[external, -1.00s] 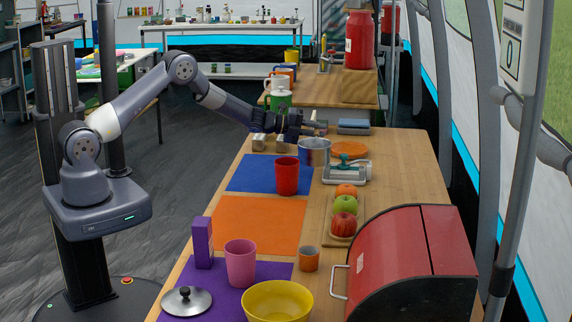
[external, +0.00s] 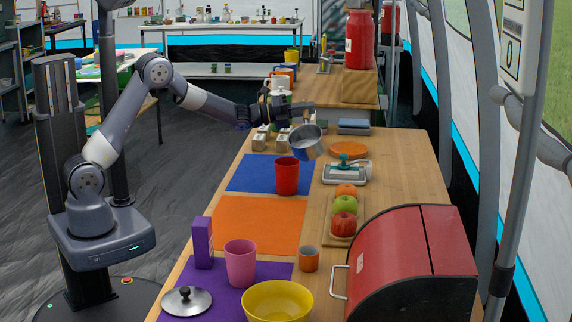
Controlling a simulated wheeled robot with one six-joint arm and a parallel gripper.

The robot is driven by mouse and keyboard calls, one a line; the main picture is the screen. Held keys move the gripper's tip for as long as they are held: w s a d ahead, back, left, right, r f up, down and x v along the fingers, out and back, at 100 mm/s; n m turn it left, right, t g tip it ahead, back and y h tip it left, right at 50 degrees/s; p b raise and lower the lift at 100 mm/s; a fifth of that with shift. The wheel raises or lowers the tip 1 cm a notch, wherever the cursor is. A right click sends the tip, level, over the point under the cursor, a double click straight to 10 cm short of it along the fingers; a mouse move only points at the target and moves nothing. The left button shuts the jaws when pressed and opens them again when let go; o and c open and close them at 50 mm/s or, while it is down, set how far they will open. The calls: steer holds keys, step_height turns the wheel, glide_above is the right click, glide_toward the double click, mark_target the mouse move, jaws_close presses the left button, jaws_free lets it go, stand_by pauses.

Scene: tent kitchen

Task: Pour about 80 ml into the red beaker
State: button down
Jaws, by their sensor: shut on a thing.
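The red beaker (external: 286,177) stands upright on the blue mat (external: 250,175). My gripper (external: 296,112) is above and behind it, shut on a metal pan (external: 305,143). The pan hangs in the air just above and slightly right of the red beaker, tilted, apart from it. Its contents are not visible, and no stream shows. The grip on the pan's handle is too small to see clearly.
A grey scale (external: 347,173) is right of the beaker. Metal blocks (external: 259,141) stand behind the blue mat. An orange disc (external: 347,149), fruit (external: 345,206) and a red bread box (external: 410,260) are to the right. The orange mat (external: 258,224) is clear.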

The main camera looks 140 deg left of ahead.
steer(key=w+d+r+m+t+y+b, duration=0.1)
steer(key=w+d+r+m+t+b, duration=0.1)
steer(key=d+r+m, duration=0.3)
steer(key=shift+d+r+m+t, duration=0.3)
steer(key=shift+d+r+t, duration=0.15)
steer(key=shift+d+t, duration=0.45)
stand_by(0.6)
steer(key=shift+d, duration=0.15)
steer(key=shift+w+d+r+m+t, duration=0.15)
steer(key=shift+d+r+m+t, duration=0.2)
steer(key=shift+d+m, duration=0.3)
steer(key=shift+w+d+r+m+t, duration=0.1)
steer(key=shift+d+r+m+t, duration=0.15)
steer(key=shift+d+m+t, duration=0.35)
steer(key=shift+w+d+r+m+t, duration=0.15)
steer(key=shift+d+m+t, duration=0.1)
steer(key=shift+m, duration=0.15)
steer(key=shift+w+d+r+m+t, duration=0.1)
steer(key=shift+d+m, duration=0.15)
steer(key=shift+m, duration=0.1)
steer(key=shift+d, duration=0.1)
